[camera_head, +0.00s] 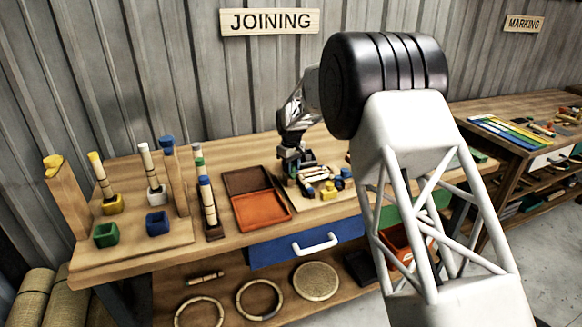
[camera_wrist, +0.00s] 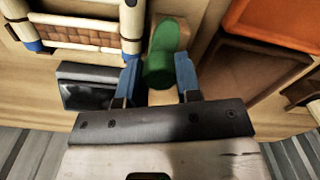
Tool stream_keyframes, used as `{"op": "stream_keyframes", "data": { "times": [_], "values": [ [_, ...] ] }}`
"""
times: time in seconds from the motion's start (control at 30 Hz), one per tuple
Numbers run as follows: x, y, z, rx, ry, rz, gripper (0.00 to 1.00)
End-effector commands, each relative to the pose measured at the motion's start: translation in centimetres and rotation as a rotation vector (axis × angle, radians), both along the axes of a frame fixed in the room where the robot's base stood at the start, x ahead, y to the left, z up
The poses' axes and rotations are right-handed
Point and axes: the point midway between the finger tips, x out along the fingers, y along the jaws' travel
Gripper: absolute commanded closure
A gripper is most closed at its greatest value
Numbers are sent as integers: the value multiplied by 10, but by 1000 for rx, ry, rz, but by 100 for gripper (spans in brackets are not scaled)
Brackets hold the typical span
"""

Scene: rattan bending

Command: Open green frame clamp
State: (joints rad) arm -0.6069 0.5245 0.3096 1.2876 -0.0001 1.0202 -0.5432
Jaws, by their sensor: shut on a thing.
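My gripper (camera_wrist: 158,78) is over the workbench, its two blue fingers on either side of the green clamp (camera_wrist: 164,48). The green part has a rounded top and is held between the fingers, so the gripper is shut on it. A light rattan frame (camera_wrist: 75,32) with blue end pieces lies beside the clamp in the wrist view. Whether the clamp is open or closed I cannot tell.
An orange and brown tray (camera_head: 262,210) lies left of the gripper; its brown part (camera_wrist: 238,72) is close in the wrist view. A black block (camera_wrist: 90,88) sits near the left finger. Yellow and blue blocks (camera_head: 335,187) lie in front. A peg board (camera_head: 135,245) stands far left.

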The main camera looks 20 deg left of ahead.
Motion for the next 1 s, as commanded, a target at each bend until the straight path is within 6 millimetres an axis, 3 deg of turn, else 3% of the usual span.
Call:
{"op": "stream_keyframes", "data": {
  "times": [0.57,0.6,0.73,1.0],
  "values": [
    [0,0,2,1,-2,44,92],
    [0,0,2,1,-2,44,64],
    [0,0,1,1,-1,44,44],
    [0,0,1,1,0,44,43]
  ]
}}
